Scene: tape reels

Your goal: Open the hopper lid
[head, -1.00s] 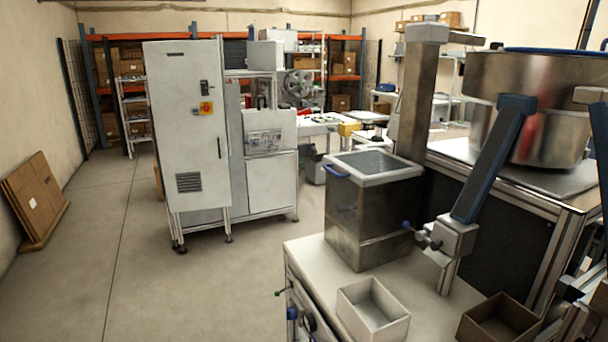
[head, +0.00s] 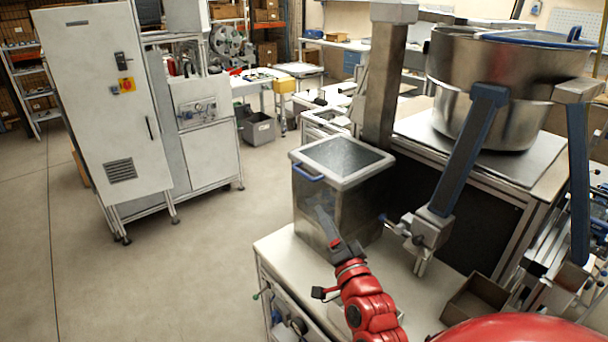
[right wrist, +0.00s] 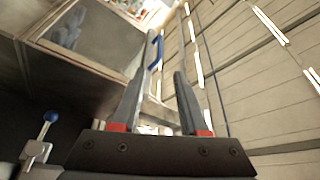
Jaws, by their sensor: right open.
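The hopper (head: 362,205) is a square steel box on a pale bench. Its lid (head: 350,153), a pale frame around a clear grey pane, lies flat and closed on top. A blue handle (head: 307,172) is on the lid's left front edge. My right gripper (head: 320,212), on a red arm, is in front of the hopper, below the handle. In the right wrist view its fingers (right wrist: 163,72) are apart and empty. The handle (right wrist: 156,50) shows close to the left fingertip there; I cannot tell whether they touch. The hopper wall (right wrist: 80,78) is at upper left. My left gripper is out of view.
A blue-knobbed valve (head: 383,218) and slanted blue-grey arm (head: 465,150) stand right of the hopper. A steel post (head: 385,80) rises behind it. A large pot (head: 490,90) is at right. A brown box (head: 478,300) sits on the bench.

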